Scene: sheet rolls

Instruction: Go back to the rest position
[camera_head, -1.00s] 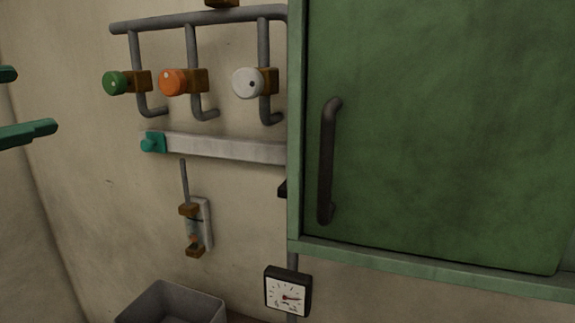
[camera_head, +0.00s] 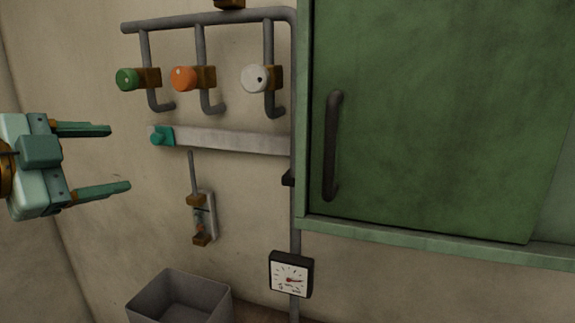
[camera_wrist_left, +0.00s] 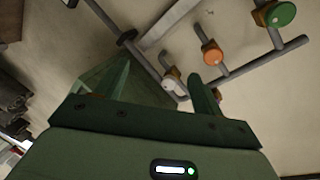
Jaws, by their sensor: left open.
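My left gripper (camera_head: 120,158) is at the left of the head view, its two teal fingers spread apart and pointing right. Nothing is between them. It hangs in front of the bare wall, left of the knobs and the rail, and touches nothing that I can see. In the left wrist view its fingers (camera_wrist_left: 160,85) show open, with the pipes and knobs beyond them. My right gripper is in neither view.
Green (camera_head: 127,79), orange (camera_head: 184,78) and white (camera_head: 255,78) knobs sit on wall pipes. Below are a rail (camera_head: 230,141) with a teal slider (camera_head: 161,136), a gauge (camera_head: 291,275) and a grey bin (camera_head: 140,308). A closed green cabinet (camera_head: 430,120) fills the right.

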